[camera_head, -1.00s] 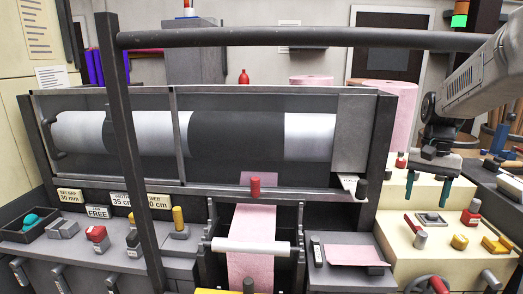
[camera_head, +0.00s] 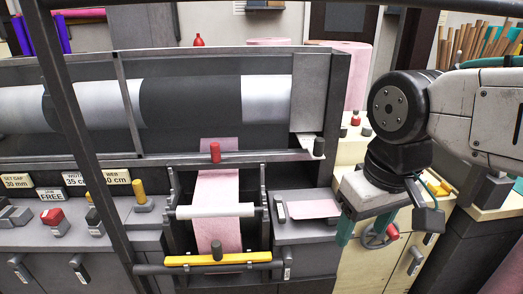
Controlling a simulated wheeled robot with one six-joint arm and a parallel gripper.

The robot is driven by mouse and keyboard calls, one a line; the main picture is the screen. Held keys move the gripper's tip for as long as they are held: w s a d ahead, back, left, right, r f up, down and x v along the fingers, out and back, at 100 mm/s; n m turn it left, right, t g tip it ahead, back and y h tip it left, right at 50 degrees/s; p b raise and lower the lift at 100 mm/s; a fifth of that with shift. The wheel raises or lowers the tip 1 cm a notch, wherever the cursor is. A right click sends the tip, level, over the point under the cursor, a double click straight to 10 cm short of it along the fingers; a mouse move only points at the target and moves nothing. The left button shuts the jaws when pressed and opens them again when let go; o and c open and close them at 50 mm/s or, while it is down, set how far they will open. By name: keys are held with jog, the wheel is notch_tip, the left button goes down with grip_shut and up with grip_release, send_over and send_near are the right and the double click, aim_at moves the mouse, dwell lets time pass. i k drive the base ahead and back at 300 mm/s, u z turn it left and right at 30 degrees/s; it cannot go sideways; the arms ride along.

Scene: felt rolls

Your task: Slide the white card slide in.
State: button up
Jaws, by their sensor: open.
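The white card slide (camera_head: 306,143) sticks out as a small pale piece at the lower right corner of the machine's front, under the grey end panel. A dark knob (camera_head: 319,148) stands beside it; I cannot tell if they are joined. My gripper (camera_head: 374,236) is open and points down, right of and below the slide, apart from it. Its left teal finger shows clearly. I see nothing between the fingers.
A red knob (camera_head: 214,152) stands on the front rail, above the pink web (camera_head: 217,210) and white roller (camera_head: 215,211). A grey side shelf holds a pink sheet (camera_head: 314,208). A handwheel (camera_head: 375,240) is behind my gripper. A dark overhead bar crosses the top.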

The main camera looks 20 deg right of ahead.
aim_at(309, 142)
jog(key=z, duration=0.9)
jog(key=k, duration=0.5)
jog(key=z, duration=1.2)
jog(key=i, duration=1.05)
jog(key=u, duration=2.15)
